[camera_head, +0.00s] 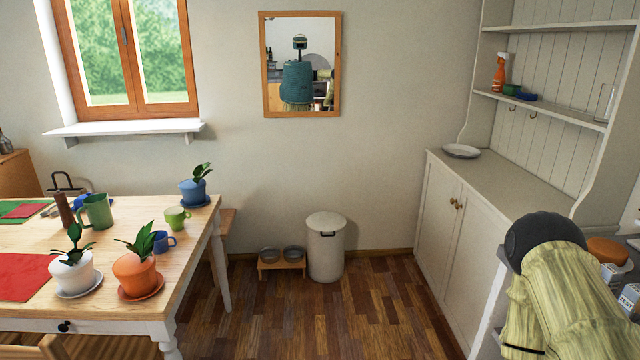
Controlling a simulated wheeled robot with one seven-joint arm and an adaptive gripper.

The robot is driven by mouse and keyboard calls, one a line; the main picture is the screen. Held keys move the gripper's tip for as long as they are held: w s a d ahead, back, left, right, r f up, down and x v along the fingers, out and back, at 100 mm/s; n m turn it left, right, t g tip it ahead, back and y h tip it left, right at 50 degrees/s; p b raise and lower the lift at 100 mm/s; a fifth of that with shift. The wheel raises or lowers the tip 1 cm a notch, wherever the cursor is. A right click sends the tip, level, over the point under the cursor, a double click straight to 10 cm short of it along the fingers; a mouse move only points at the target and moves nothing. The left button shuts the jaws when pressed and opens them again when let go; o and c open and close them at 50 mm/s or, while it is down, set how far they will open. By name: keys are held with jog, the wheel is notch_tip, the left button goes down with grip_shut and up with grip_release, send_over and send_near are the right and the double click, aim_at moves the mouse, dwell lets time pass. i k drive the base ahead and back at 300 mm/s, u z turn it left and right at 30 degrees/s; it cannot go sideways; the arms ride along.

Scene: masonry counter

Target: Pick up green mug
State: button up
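A tall green mug (97,210) stands upright on the wooden table at the left, its handle towards the left. A smaller, lighter green cup (177,218) stands to its right, nearer the table's right end. A blue mug (163,241) stands just in front of the lighter green cup. My arm shows at the lower right, far from the table. My gripper is not in view.
Potted plants in white (75,272), orange (135,273) and blue (194,191) pots stand around the mugs on the table (215,207). A white bin (326,246) and a bowl stand (282,259) are by the wall. The middle floor (310,325) is clear. A cabinet (440,220) is at right.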

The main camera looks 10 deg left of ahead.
aim_at(179, 220)
jog(key=i, duration=2.85)
jog(key=u, duration=2.85)
